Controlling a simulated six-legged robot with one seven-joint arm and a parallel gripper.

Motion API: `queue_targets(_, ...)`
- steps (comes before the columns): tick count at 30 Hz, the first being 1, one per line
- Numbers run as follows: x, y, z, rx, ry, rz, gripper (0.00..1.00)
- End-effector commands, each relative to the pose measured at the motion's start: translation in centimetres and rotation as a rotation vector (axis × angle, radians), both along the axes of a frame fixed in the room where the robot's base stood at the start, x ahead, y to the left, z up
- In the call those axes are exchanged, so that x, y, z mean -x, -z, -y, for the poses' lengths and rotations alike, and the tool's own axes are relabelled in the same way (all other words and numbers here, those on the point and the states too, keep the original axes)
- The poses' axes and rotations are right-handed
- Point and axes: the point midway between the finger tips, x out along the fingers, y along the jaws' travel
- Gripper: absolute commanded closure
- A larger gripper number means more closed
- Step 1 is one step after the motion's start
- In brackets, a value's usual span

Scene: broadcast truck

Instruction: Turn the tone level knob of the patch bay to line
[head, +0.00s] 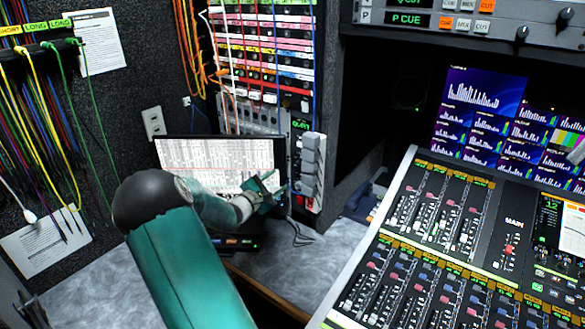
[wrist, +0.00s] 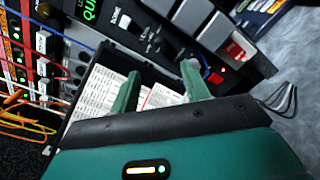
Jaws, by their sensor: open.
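The patch bay (head: 265,70) stands on the back wall in the head view, with coloured label rows and plugged cables. Its lower black panel, with a green label, shows close up in the wrist view (wrist: 102,42). My gripper (head: 268,184) is in front of the monitor, below and left of the panel. In the wrist view my gripper (wrist: 160,74) is open and empty, apart from the knobs.
A monitor (head: 215,155) stands behind my arm. Large grey blocks (head: 311,150) project at the panel's right. The mixing console (head: 430,215) fills the right side. Loose cables hang at the left and over the patch bay. Grey counter (head: 285,270) is bare below my gripper.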

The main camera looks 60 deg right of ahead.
Motion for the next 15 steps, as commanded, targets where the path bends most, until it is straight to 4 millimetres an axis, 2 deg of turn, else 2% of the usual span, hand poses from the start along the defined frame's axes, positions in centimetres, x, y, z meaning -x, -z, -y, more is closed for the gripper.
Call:
queue_targets(9,1.1,0.1,6.4,-0.001,0.002,0.0,0.54)
queue_targets(15,1.5,0.1,9.7,-0.001,-0.001,0.001,0.54)
